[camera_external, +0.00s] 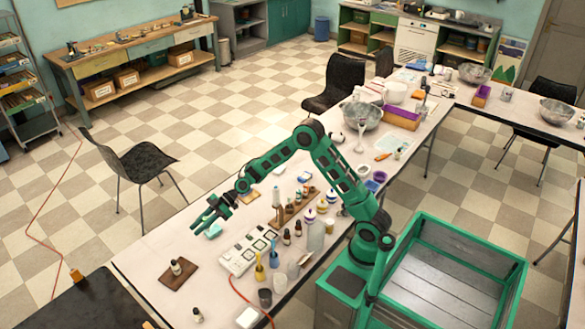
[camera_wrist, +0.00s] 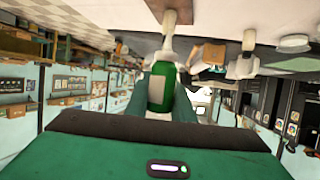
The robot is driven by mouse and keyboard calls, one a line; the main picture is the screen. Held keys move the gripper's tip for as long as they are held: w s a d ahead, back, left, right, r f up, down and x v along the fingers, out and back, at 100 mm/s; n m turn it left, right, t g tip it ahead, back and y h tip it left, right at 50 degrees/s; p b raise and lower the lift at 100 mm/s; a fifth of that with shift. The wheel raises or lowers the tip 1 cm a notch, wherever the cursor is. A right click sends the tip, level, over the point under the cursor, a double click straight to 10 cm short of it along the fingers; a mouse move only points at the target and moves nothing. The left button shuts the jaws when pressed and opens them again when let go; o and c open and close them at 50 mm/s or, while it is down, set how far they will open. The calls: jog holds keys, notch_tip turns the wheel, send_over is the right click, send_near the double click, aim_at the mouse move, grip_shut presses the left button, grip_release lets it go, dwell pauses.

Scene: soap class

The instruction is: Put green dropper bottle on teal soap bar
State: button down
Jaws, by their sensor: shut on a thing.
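The green dropper bottle (camera_wrist: 162,88) has a pale label and a white dropper top, and fills the middle of the wrist view. My gripper (camera_wrist: 157,104) is shut on it, with teal fingers on either side. In the external view my gripper (camera_external: 213,212) is above the table's left part; the bottle is hard to make out there against the green fingers. The teal soap bar (camera_external: 214,231) lies flat on the white table, just below my gripper in the picture. I cannot tell the exact height between them.
A white tray with dark squares (camera_external: 248,250) lies right of the soap bar. A brown board (camera_external: 178,274) with a small dark bottle is nearer the camera. Several bottles, a wooden rack (camera_external: 293,208) and a tan bar (camera_external: 254,195) stand nearby. The table (camera_external: 150,257) is clear to the left.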

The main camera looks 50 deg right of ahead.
jog(key=shift+w+d+f, duration=1.2)
jog(key=shift+w+f, duration=0.25)
jog(key=shift+f, duration=0.35)
jog(key=shift+w+d+f, duration=1.25)
jog(key=shift+w+f, duration=0.15)
jog(key=shift+f, duration=0.4)
jog(key=shift+w+d+f, duration=1.2)
jog(key=shift+w+f, duration=0.25)
jog(key=shift+f, duration=0.35)
jog(key=c, duration=1.5)
grip_release()
jog(key=shift+f, duration=0.1)
jog(key=shift+c, duration=0.2)
jog(key=v, duration=1.2)
